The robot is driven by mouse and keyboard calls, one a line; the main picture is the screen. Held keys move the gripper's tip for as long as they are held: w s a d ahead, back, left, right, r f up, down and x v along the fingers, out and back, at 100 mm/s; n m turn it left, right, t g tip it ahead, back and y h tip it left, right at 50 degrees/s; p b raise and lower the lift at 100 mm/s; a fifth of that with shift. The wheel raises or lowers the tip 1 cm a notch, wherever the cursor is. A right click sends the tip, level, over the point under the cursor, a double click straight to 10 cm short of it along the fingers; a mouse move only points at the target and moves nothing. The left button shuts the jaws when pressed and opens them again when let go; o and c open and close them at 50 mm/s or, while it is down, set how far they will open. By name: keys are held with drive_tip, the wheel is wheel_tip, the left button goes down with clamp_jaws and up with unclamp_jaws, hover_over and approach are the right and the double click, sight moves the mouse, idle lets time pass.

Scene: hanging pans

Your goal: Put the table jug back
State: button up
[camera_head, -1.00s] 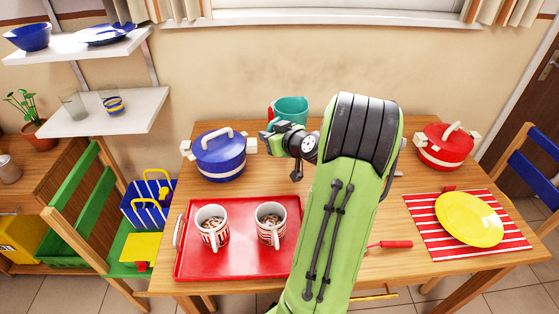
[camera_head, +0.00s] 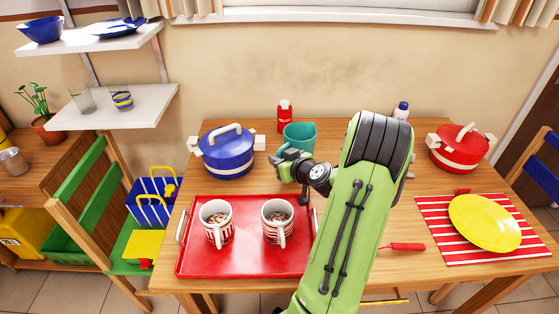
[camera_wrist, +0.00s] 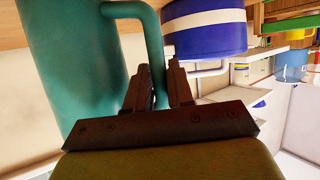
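The teal jug (camera_head: 300,136) is toward the back of the table, right of the blue pot, its lower part hidden behind my gripper. In the wrist view the jug (camera_wrist: 70,60) fills the left side, with its handle (camera_wrist: 152,45) running down between my two fingers. My gripper (camera_head: 281,165) is at the near side of the jug. It also shows in the wrist view (camera_wrist: 164,75), its fingers close together around the handle. I cannot tell whether the jug's base touches the table.
The blue pot (camera_head: 228,158) stands close on the left, a red bottle (camera_head: 284,118) behind the jug. A red tray (camera_head: 245,262) with two mugs lies in front. A white bottle (camera_head: 401,111), red pot (camera_head: 459,152) and yellow plate (camera_head: 485,222) are on the right.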

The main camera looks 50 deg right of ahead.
drive_tip(key=o, duration=0.4)
drive_tip(key=shift+s+r+p, duration=0.15)
drive_tip(key=shift+r+p, duration=0.1)
drive_tip(key=shift+p, duration=0.05)
drive_tip(key=v, duration=1.2)
drive_tip(key=w+a+r+n+g+y, duration=0.1)
drive_tip(key=w+a+n+g+y, duration=0.2)
drive_tip(key=a, duration=0.8)
drive_tip(key=w+a+r+n+g+y, duration=0.1)
drive_tip(key=w+a+n+g+y, duration=0.15)
drive_tip(key=a, duration=0.85)
drive_tip(key=s+a+r, duration=0.1)
drive_tip(key=s+a, duration=0.2)
drive_tip(key=s, duration=0.1)
drive_tip(key=s+a+r+m+g+h, duration=0.1)
drive_tip(key=s+a+r, duration=0.1)
drive_tip(key=s+a, duration=0.2)
drive_tip(key=s+a+r+m+g, duration=0.1)
drive_tip(key=s+a+r, duration=0.1)
drive_tip(key=s, duration=0.3)
drive_tip(key=shift+a+h, duration=0.25)
drive_tip(key=shift+a, duration=0.4)
